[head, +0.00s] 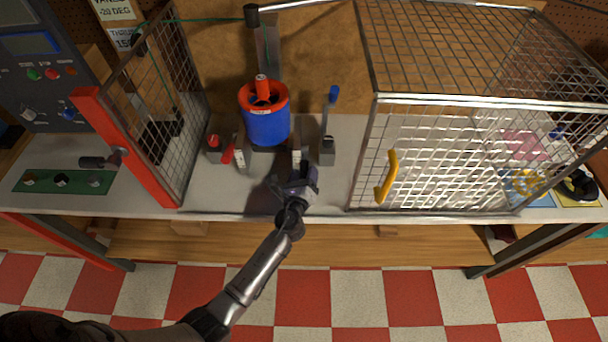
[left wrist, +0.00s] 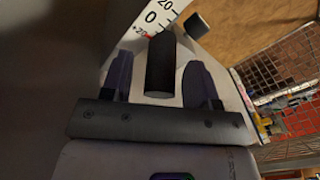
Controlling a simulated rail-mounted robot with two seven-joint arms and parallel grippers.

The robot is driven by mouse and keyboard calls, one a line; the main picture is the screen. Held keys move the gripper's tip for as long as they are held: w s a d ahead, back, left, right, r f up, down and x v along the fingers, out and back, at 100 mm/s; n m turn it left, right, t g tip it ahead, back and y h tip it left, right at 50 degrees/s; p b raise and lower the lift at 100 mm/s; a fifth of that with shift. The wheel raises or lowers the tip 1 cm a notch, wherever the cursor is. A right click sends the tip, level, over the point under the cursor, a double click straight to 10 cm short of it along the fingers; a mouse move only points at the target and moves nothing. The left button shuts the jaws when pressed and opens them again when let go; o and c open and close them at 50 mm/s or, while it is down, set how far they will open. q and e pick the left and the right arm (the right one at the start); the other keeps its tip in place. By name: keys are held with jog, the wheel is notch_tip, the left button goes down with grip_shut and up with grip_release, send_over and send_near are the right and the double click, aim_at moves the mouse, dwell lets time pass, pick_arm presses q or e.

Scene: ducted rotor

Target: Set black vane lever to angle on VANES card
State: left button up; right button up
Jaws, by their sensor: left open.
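My left gripper (head: 297,182) is at the bench front, below the blue rotor duct with an orange rim (head: 266,125). In the left wrist view its two dark fingers (left wrist: 162,82) stand apart, one on each side of the black vane lever (left wrist: 161,66). I cannot tell whether either finger touches it. Beyond the lever is a white dial (left wrist: 153,20) marked 20, 0 and 20. A small red mark shows by the lever's far end, near the lower 20. The VANES card (head: 113,9) reads -20 DEG, partly cut off. My right gripper is out of view.
A wire cage with a yellow handle (head: 387,176) fills the right side. A mesh door with a red frame (head: 127,146) stands open at left.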

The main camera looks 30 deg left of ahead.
pick_arm(q)
jog(key=shift+c, duration=0.3)
grip_shut()
dwell(0.3)
